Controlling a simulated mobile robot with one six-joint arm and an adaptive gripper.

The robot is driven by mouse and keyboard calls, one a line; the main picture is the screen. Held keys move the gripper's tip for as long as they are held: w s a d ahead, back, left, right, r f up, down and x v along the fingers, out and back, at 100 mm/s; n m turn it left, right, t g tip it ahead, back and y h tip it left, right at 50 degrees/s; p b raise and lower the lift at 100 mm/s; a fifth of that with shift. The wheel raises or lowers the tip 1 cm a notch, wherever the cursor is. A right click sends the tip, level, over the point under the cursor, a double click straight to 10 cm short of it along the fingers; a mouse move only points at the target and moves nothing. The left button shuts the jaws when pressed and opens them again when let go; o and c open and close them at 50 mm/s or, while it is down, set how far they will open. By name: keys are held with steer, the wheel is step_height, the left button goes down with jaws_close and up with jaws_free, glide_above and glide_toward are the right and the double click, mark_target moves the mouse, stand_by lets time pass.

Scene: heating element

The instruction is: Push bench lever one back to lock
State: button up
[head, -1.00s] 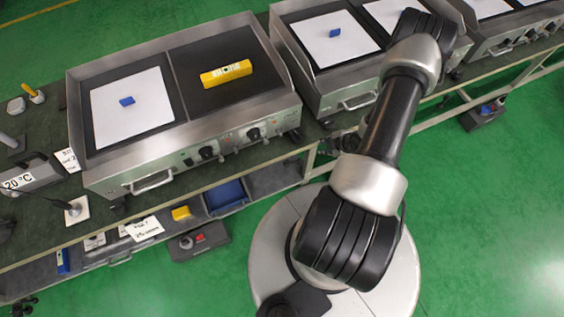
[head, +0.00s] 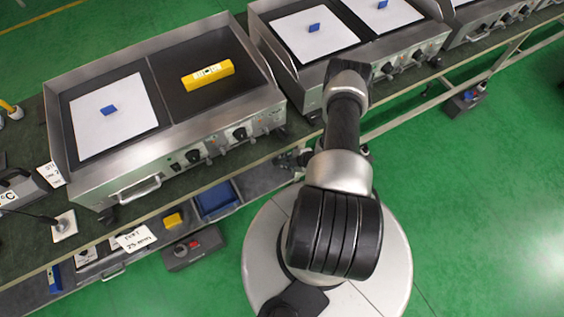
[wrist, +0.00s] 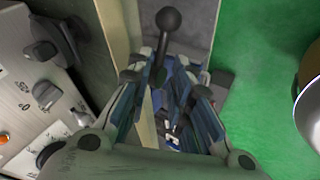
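In the wrist view a bench lever with a black ball knob (wrist: 168,20) stands by the bench edge, its thin shaft running down toward my fingertips. My gripper (wrist: 168,85) has its two blue-padded fingers apart, one on each side, with the lever shaft showing near the left finger. I cannot tell whether the finger touches the shaft. In the head view my gripper (head: 298,158) is small and partly hidden at the bench's front edge, just right of the first griddle (head: 195,170). The lever cannot be made out there.
The first griddle holds a white sheet (head: 85,125) with a blue block and a yellow level (head: 208,75). A second griddle (head: 310,95) stands to its right. Below are a blue bin (head: 216,200) and a grey pedal box (head: 195,248).

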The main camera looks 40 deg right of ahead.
mark_target(281, 161)
steer(key=b+x, duration=0.1)
steer(key=x, duration=0.4)
steer(key=shift+c, duration=0.6)
jaws_close()
